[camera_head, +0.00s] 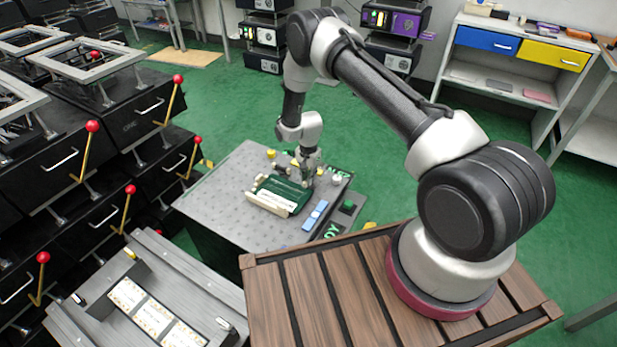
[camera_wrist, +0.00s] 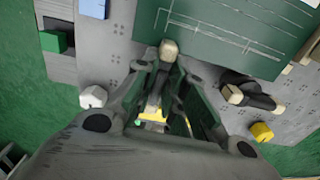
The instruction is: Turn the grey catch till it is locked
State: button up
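A grey catch with a beige tip (camera_wrist: 168,48) shows in the wrist view beside the edge of a green plate (camera_wrist: 225,35). My gripper (camera_wrist: 165,76) reaches down over this catch, with one finger on each side of it. The fingers stand close to it, and I cannot tell whether they touch it. They hide much of the catch's body and its pivot. In the head view my gripper (camera_head: 304,178) is at the far side of the green plate (camera_head: 282,192), on the grey perforated table (camera_head: 225,195). The catch is too small to make out there.
A black catch with a beige tip (camera_wrist: 234,95) and a yellow knob (camera_wrist: 262,132) lie right of my gripper in the wrist view. Black fixtures with red-knobbed levers (camera_head: 92,126) stand at left.

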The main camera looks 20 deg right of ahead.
jog(key=o, duration=0.4)
jog(key=shift+c, duration=0.2)
jog(key=shift+r, duration=0.1)
notch_tip(320, 180, up, 12)
dwell(0.4)
